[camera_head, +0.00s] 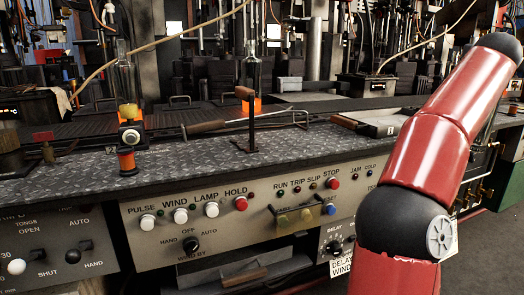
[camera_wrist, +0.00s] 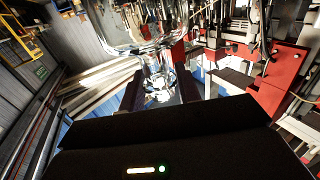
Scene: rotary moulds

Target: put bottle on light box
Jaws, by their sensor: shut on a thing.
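In the wrist view a clear, shiny glass bottle (camera_wrist: 150,30) fills the top middle, cut off by the upper edge. My gripper (camera_wrist: 162,74) is shut on its narrower part, with a dark finger on each side. In the head view my gripper and the held bottle are out of view; only my red arm shows at the right. Two other clear bottles stand upright in the head view, one at the left (camera_head: 125,78) and one at the centre (camera_head: 252,72), both above orange parts. I cannot pick out the light box in either view.
A dark metal bench (camera_head: 200,150) runs across the head view, with a control panel (camera_head: 240,215) of knobs and switches below. A wooden-handled tool (camera_head: 206,127) lies on it. Machinery crowds the back. Red machinery (camera_wrist: 275,80) stands at the right in the wrist view.

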